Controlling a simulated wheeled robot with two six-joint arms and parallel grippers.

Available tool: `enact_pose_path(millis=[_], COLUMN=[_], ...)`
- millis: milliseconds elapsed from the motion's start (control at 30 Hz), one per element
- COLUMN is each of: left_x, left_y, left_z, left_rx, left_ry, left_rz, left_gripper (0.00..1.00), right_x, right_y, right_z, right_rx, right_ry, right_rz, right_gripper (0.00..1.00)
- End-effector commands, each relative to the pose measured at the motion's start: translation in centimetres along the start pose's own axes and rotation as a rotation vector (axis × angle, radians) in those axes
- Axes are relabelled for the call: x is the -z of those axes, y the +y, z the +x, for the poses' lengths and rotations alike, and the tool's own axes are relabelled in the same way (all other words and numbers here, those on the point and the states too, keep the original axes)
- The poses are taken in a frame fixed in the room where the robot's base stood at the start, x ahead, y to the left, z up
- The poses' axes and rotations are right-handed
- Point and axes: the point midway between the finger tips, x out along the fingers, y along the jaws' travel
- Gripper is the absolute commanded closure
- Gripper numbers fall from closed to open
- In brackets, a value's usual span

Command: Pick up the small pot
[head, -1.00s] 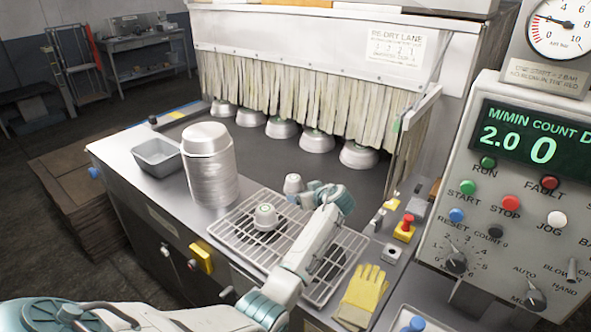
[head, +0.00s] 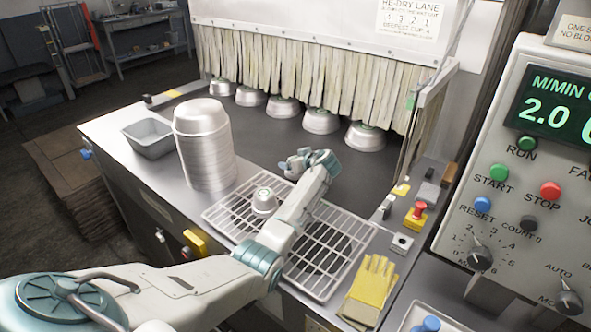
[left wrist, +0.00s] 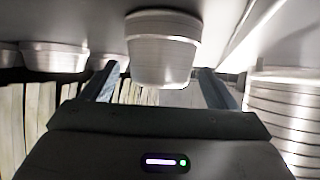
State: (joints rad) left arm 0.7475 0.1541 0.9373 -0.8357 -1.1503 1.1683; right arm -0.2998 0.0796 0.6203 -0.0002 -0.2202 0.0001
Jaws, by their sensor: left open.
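The small pot (left wrist: 165,50) is a pale metal pot. In the left wrist view it sits between the two fingers of my open left gripper (left wrist: 160,88), with gaps beside it. In the head view the small pot (head: 292,172) is small and partly covered by my left gripper (head: 294,162), on the dark surface behind the rack. I cannot tell there whether the fingers touch it. My right gripper is not in view.
A tall stack of metal pans (head: 205,150) stands left of the gripper, beside a grey tray (head: 150,140). A small cup-like piece (head: 264,201) sits on the wire rack (head: 310,272). Several domed pots (head: 284,112) line the strip curtain (head: 300,70). Yellow gloves (head: 368,290) lie at right.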

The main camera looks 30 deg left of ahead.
Motion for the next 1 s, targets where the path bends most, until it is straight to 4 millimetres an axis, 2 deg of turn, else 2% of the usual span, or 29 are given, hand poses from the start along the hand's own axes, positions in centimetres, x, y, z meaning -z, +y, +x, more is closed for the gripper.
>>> enact_pose_path(millis=[33,167,467,700,1000], left_x=[-0.3,-0.3,0.0,0.0,0.2], left_y=[-0.1,0.0,0.0,0.0,0.0], left_z=[1.1,2.3,2.5,2.5,2.4], left_rx=[0.002,0.001,0.0,0.0,0.0], left_ry=[0.0,-0.001,0.0,0.0,0.0], left_rz=[0.0,0.0,0.0,0.001,0.0], left_gripper=[0.2,0.2,0.2,0.67,0.67], right_x=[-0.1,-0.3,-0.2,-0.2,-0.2], right_y=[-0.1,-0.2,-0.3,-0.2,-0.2], right_z=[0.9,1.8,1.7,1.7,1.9], right_rx=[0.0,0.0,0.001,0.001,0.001], right_ry=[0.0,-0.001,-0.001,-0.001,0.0], right_rz=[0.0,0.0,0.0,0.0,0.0], right_gripper=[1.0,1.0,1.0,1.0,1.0])
